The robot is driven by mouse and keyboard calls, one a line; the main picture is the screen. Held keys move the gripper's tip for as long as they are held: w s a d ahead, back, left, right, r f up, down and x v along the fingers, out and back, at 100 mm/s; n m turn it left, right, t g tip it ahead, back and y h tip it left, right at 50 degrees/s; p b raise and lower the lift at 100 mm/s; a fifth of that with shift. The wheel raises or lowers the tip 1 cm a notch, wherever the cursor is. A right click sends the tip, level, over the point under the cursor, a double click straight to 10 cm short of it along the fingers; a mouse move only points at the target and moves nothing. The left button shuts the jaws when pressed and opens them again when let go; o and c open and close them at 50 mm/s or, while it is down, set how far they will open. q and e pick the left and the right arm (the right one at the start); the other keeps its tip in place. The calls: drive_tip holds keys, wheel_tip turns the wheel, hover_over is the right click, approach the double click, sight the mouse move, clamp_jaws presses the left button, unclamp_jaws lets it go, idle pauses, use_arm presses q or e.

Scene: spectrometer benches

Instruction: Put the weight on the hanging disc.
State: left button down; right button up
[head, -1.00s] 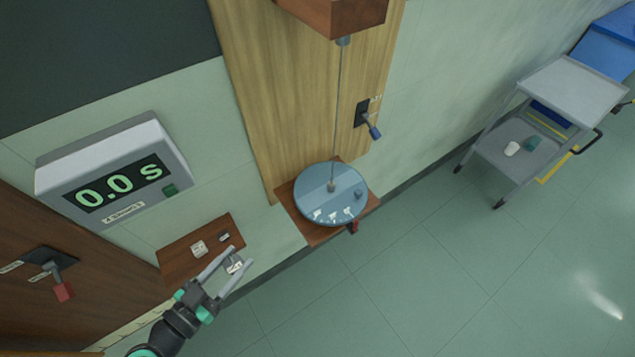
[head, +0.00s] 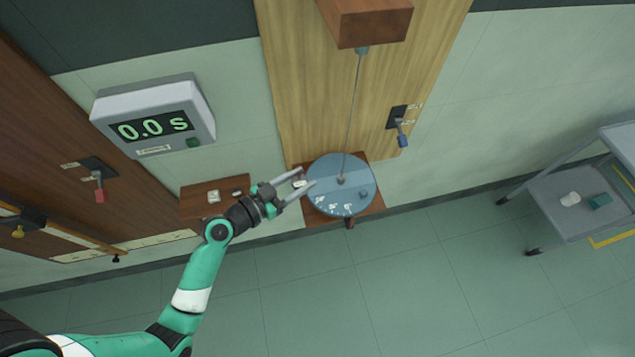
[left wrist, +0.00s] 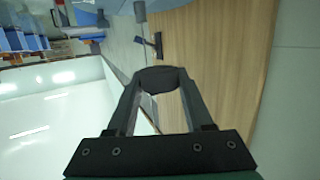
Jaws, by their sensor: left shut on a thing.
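The blue hanging disc (head: 352,170) hangs level on a thin rod over a brown wooden ledge. My left gripper (head: 306,181) is at the disc's left edge and is shut on a small weight (head: 299,184), whose pale top shows between the fingers. In the left wrist view the weight (left wrist: 158,79) looks dark and sits between the fingertips. Whether it touches the disc cannot be told. The disc has pale marks and a small grey-blue block (head: 364,195) near its front edge. My right gripper is not in view.
A brown shelf (head: 190,207) on the left holds a pale block (head: 213,196) and a small dark piece (head: 237,192). A timer (head: 155,120) reads 0.0 s. A blue-handled lever (head: 402,138) is on the wooden panel. A grey cart (head: 550,190) stands at right.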

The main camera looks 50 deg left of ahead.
use_arm(q)
drive_tip(key=b, duration=0.2)
hover_over(317, 187)
drive_tip(key=s, duration=0.1)
wheel_tip(317, 187, down, 5)
drive_tip(key=shift+f, duration=0.2)
drive_tip(key=shift+w+f, duration=0.25)
drive_tip(key=shift+w, duration=0.05)
drive_tip(key=f+b, duration=0.2)
drive_tip(key=f, duration=0.1)
drive_tip(key=shift+w, duration=0.3)
drive_tip(key=shift+f, duration=0.4)
drive_tip(key=shift+r, duration=0.1)
drive_tip(key=shift+f, duration=0.2)
drive_tip(key=shift+c, duration=1.5)
unclamp_jaws()
drive_tip(key=shift+s, duration=0.1)
